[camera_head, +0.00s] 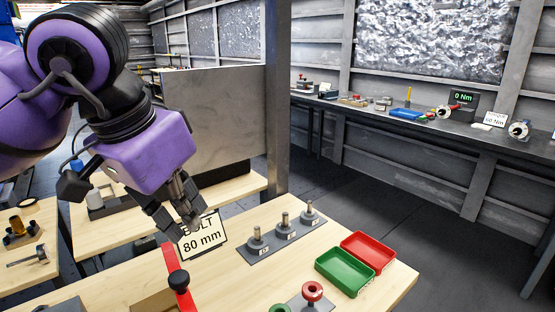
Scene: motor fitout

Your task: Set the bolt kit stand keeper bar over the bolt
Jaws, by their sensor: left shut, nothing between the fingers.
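My left gripper (183,222) hangs over the near wooden table, shut and empty, in front of the sign. A red bar (174,272) with a black knob (179,281) stands at the lower left, just below the fingertips; it looks like the keeper bar. The gripper appears apart from it. A grey stand (284,240) holds three upright bolts, the left one (257,238), the middle one (284,221) and the right one (309,209). I cannot tell whether the red bar lies over a bolt. My right gripper is not in view.
A sign (203,242) reading "BOLT 80 mm" stands behind the gripper. A green tray (345,272) and a red tray (368,250) sit at the table's right edge. A red ring-topped part (312,292) is at the front. A grey post (277,100) rises behind the table.

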